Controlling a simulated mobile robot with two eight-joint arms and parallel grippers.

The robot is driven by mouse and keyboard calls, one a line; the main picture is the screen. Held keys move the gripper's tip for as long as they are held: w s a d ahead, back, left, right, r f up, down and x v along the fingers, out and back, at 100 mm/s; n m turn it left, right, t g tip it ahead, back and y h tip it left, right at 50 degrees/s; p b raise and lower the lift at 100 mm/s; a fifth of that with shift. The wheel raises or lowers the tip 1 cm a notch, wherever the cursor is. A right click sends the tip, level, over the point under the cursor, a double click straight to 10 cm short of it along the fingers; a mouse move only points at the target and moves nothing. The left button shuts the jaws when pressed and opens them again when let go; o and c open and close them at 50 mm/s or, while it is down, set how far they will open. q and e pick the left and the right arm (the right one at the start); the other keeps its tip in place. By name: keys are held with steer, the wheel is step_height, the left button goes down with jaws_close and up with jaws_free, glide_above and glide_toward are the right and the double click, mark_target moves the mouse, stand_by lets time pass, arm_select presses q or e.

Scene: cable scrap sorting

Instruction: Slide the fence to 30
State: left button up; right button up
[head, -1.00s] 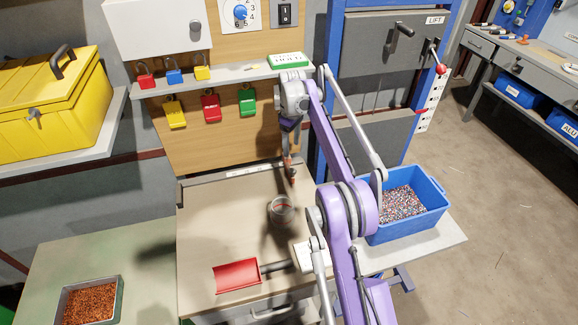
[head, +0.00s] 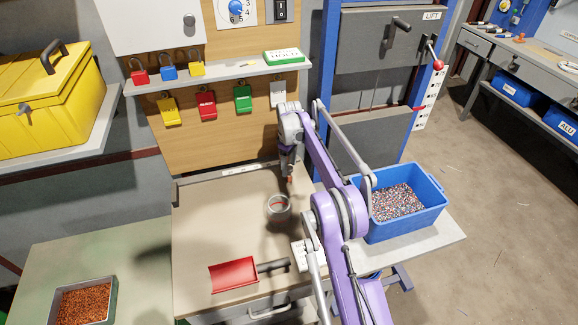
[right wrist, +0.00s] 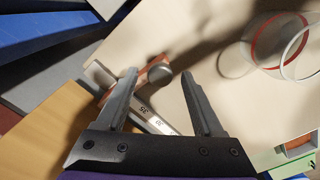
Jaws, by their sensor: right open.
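The fence, a copper-orange block with a grey round knob (right wrist: 158,74), shows in the right wrist view beside a pale scale rail (right wrist: 150,115). The scale has marks that look like 35 and 30. In the head view a small orange part of the fence (head: 290,180) shows just below my right gripper (head: 288,168), at the back right of the bench top. In the wrist view my right gripper (right wrist: 158,88) is open, its fingers on either side of the knob in the picture. I cannot tell whether they touch it. My left gripper is not in view.
A clear round container with a red ring (head: 279,206) stands in front of the gripper. A red scoop (head: 234,274) lies nearer. A blue bin (head: 430,205) of granules is at the right. A shelf (head: 225,74) with padlocks is behind. The bench's left middle is clear.

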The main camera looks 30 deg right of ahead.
steer(key=shift+f, duration=0.1)
jaws_close()
stand_by(0.3)
stand_by(1.1)
